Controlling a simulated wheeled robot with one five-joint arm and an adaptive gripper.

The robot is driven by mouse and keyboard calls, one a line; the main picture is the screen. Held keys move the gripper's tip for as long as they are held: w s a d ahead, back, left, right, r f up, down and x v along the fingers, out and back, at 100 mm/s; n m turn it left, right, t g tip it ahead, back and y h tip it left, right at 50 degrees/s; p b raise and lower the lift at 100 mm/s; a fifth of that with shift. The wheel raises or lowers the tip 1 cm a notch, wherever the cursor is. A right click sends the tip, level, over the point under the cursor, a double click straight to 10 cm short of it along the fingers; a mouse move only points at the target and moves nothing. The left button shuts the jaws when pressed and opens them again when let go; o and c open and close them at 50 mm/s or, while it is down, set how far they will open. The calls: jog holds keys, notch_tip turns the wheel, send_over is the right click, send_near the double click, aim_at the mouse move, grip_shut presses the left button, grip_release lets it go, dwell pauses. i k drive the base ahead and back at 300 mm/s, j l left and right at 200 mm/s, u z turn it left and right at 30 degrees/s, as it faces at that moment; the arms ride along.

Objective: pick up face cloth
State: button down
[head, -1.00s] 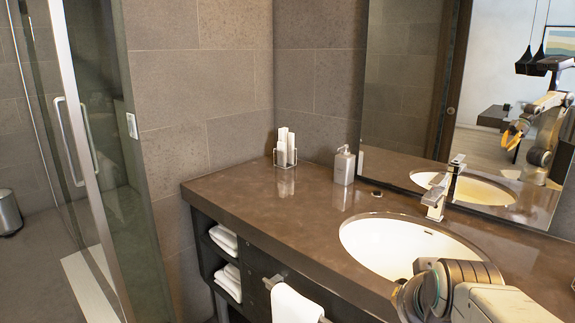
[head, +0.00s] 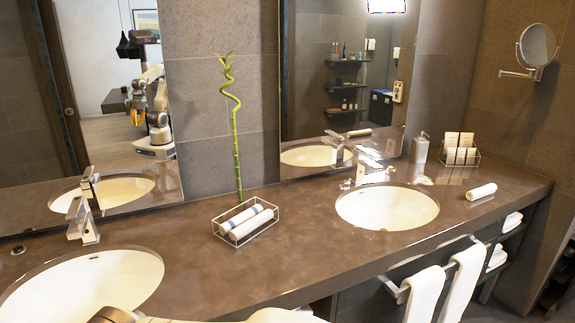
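A rolled white cloth (head: 481,191) lies alone on the counter, right of the right-hand sink. Two more rolled cloths (head: 246,220), white with a blue-grey band on one, lie side by side in a wire basket between the sinks. I cannot tell from the view which of these is the face cloth. Part of my arm shows at the bottom left edge, in front of the counter.
The brown counter (head: 310,245) holds a left sink (head: 90,290) and a right sink (head: 388,208). A bamboo stalk (head: 236,150) stands behind the basket. A soap bottle (head: 420,147) and card rack (head: 459,155) stand at the back right. White towels (head: 425,293) hang in front; folded ones (head: 497,256) sit on shelves.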

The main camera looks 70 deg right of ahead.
aim_at(473, 195)
jog(key=z, duration=3.75)
